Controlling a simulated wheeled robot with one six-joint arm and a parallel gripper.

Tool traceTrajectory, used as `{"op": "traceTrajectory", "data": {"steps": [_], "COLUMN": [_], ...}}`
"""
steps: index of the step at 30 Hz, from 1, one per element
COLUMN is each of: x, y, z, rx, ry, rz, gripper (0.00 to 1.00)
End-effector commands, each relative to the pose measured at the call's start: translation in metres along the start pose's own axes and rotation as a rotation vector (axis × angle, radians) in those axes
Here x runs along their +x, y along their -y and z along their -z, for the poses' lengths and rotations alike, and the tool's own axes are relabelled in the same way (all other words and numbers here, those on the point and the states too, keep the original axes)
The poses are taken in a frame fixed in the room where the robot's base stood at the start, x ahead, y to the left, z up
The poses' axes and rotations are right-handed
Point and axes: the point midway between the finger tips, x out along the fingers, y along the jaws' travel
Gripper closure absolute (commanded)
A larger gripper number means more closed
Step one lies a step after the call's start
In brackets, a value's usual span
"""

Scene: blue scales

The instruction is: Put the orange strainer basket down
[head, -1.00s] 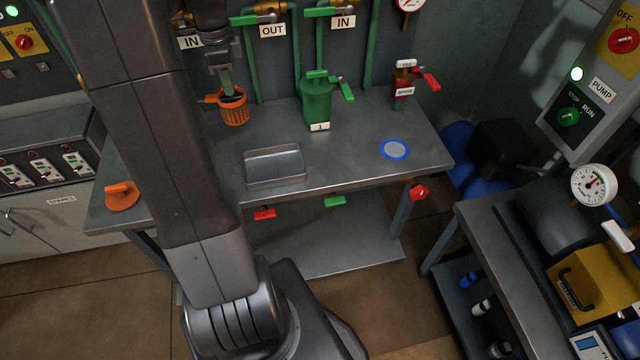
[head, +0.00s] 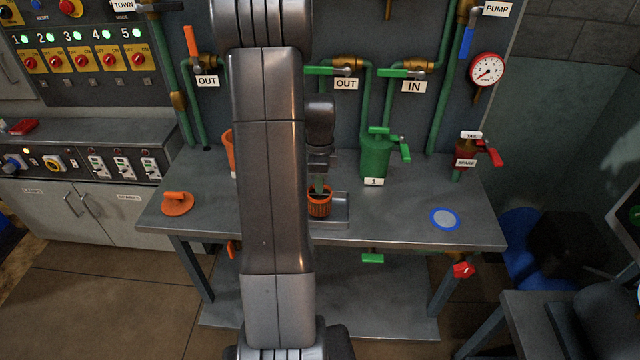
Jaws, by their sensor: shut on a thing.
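The orange strainer basket (head: 319,207) hangs upright from my gripper (head: 319,187), which is shut on it at the top. Both are just right of my arm in the head view. The basket is at the shallow grey metal tray (head: 342,222) on the workbench and covers part of it. My arm hides the tray's left part. I cannot tell whether the basket touches the tray floor or hangs just above it.
A blue-rimmed disc (head: 445,219) lies at right, an orange lid (head: 177,204) at left. My arm mostly hides an orange object (head: 229,150). Bare bench lies right of the tray.

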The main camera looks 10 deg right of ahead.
Motion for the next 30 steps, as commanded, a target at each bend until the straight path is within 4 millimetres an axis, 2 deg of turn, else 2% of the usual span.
{"op": "traceTrajectory", "data": {"steps": [3,14,15,18,26,30], "x": [0.01,0.015,0.013,0.013,0.012,0.004], "y": [0.0,0.0,0.0,0.0,0.0,0.001], "z": [0.0,0.0,0.0,0.0,0.0,0.0], "rx": [0.0,0.0,0.0,0.0,0.0,0.0], "ry": [0.0,0.0,0.0,0.0,0.0,0.0], "rz": [0.0,0.001,0.001,0.001,0.001,0.003], "gripper": [1.0,1.0,0.84,0.68,0.68,0.68]}}
